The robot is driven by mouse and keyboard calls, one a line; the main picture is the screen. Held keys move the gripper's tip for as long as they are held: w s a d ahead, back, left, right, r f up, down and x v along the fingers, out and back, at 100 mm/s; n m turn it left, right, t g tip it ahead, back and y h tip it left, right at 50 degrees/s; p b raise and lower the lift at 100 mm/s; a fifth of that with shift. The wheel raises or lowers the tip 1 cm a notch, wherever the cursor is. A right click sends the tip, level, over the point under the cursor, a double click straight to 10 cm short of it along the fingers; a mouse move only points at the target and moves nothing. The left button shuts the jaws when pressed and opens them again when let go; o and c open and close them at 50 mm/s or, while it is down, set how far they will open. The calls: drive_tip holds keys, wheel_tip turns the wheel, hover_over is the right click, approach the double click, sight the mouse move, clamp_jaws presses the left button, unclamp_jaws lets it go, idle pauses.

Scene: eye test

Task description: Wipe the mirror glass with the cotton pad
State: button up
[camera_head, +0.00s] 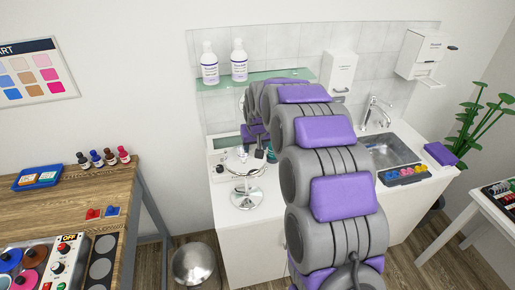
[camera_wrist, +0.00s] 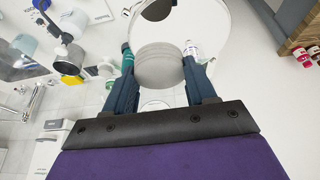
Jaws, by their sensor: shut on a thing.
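The mirror (camera_head: 241,163) is round and stands on a metal foot (camera_head: 247,198) on the white counter, left of my arm. Its glass fills the upper middle of the wrist view (camera_wrist: 207,28), with a dark shape showing in it at the top. My gripper (camera_head: 259,147) is at the mirror's upper right in the head view. In the wrist view my gripper (camera_wrist: 158,68) is shut on the cotton pad (camera_wrist: 160,68), a round, pale grey disc between the fingertips. The pad overlaps the lower part of the glass; I cannot tell whether they touch. The pad is not clear in the head view.
A glass shelf (camera_head: 255,80) with two white bottles hangs above the counter. A sink (camera_head: 390,150) and a tray of colourful pieces (camera_head: 403,175) are right of my arm. A wooden table (camera_head: 60,212) stands at left, and a round bin (camera_head: 193,264) is on the floor.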

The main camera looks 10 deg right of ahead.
drive_tip(key=shift+a+r, duration=0.15)
drive_tip(key=shift+r, duration=0.7)
drive_tip(key=shift+d+r, duration=0.25)
drive_tip(key=shift+d, duration=0.65)
